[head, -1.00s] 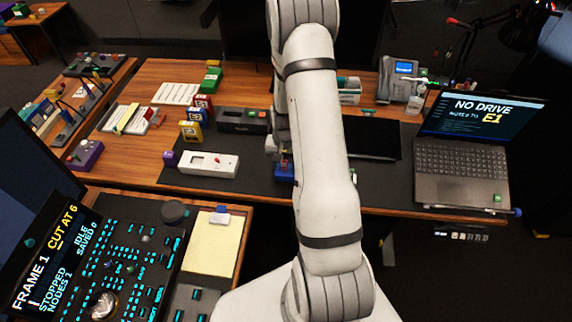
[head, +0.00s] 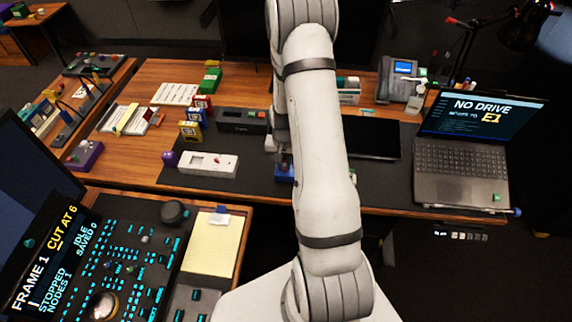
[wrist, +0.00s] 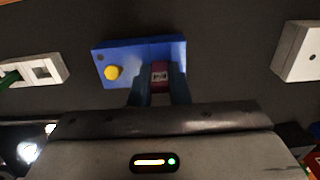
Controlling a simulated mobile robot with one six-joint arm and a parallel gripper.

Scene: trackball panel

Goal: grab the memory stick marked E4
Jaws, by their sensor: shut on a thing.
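A dark red memory stick (wrist: 160,74) with a small pale label stands at the blue holder block (wrist: 122,62) in the wrist view. The label is too small to read. The block has a yellow knob (wrist: 112,73) on its left. My gripper (wrist: 159,90) is shut on the red stick, with a finger on each side. In the head view the blue block (head: 284,172) sits on the dark mat just left of my arm. My gripper (head: 284,158) is over it there, and the stick itself cannot be made out.
A laptop (head: 465,150) reading "NO DRIVE" and "E1" is at the right. My arm hides the mat's middle.

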